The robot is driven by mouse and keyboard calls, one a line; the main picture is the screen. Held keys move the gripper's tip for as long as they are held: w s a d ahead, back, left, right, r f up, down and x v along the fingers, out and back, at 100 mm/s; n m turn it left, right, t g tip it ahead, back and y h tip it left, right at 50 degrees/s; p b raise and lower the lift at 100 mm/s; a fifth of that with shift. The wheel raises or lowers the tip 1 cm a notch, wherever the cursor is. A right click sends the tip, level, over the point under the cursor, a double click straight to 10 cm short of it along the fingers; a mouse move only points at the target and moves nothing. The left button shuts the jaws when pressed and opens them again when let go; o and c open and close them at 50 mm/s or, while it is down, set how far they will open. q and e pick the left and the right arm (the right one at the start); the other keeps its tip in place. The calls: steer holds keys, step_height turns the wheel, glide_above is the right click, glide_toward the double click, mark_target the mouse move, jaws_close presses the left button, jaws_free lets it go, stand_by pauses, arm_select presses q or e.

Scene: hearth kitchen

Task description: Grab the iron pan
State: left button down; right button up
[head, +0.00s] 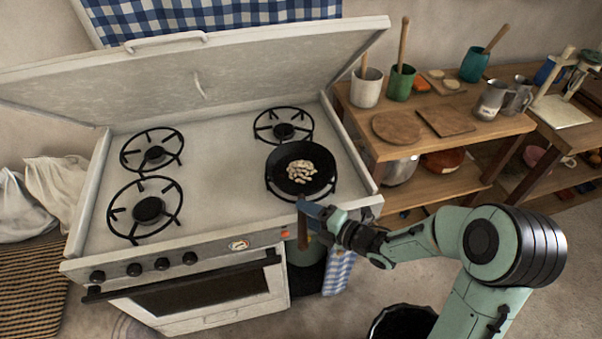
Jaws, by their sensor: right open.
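The black iron pan (317,184) sits on the front right burner of the stove, with a small pile of pale food pieces (302,172) in it. Its handle (303,236) appears to point toward the front of the stove, past the front edge. My right gripper (312,211) is open at the handle, just in front of the pan. The gripper partly hides the handle, and I cannot tell whether the fingers touch it. My left gripper is not in view.
The white stove (222,190) has its lid (200,75) raised and three other burners empty. A wooden shelf (455,130) with mugs, boards and utensil pots stands to the right. A dark bin (402,322) stands on the floor below my right arm.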

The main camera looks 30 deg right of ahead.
steer(key=shift+x, duration=1.25)
jaws_close()
stand_by(0.4)
steer(key=shift+r, duration=0.2)
